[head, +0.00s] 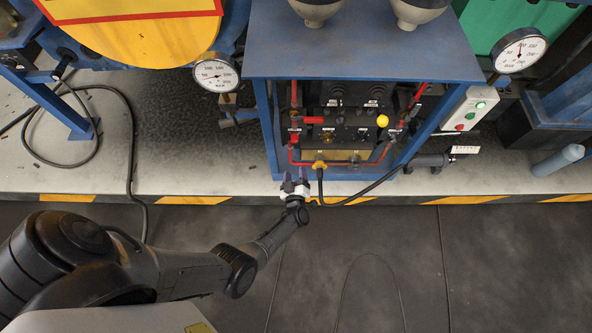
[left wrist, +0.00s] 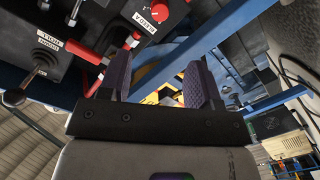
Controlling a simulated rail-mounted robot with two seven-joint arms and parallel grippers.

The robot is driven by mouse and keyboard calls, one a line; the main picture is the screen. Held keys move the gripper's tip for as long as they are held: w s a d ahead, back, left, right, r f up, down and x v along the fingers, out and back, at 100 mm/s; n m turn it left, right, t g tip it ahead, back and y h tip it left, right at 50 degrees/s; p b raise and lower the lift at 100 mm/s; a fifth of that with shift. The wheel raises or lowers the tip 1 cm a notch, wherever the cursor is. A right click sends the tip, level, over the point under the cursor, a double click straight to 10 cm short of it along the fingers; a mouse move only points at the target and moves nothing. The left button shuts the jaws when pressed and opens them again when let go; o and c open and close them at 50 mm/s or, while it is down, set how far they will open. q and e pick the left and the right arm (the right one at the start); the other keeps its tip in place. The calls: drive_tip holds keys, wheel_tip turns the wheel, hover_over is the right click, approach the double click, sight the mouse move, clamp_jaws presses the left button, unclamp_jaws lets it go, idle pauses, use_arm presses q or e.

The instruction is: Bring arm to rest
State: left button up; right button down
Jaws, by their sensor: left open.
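My left arm comes in from the lower left in the head view and reaches toward the front of the blue machine frame. My left gripper (head: 294,184) is at the low front edge of the machine, just below and left of the yellow fitting with the black hose. In the left wrist view my left gripper (left wrist: 160,82) shows two purple-padded fingers set wide apart with nothing between them. Beyond the fingers are a blue beam and a black control box (left wrist: 158,17) with a red knob. My right gripper is in neither view.
The blue frame (head: 365,60) holds a black panel with red pipes and a yellow knob (head: 382,120). A black hose (head: 372,190) loops at its front. Gauges (head: 214,74) stand at both sides. A button box (head: 470,109) is at right. The dark floor (head: 480,270) at lower right is clear.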

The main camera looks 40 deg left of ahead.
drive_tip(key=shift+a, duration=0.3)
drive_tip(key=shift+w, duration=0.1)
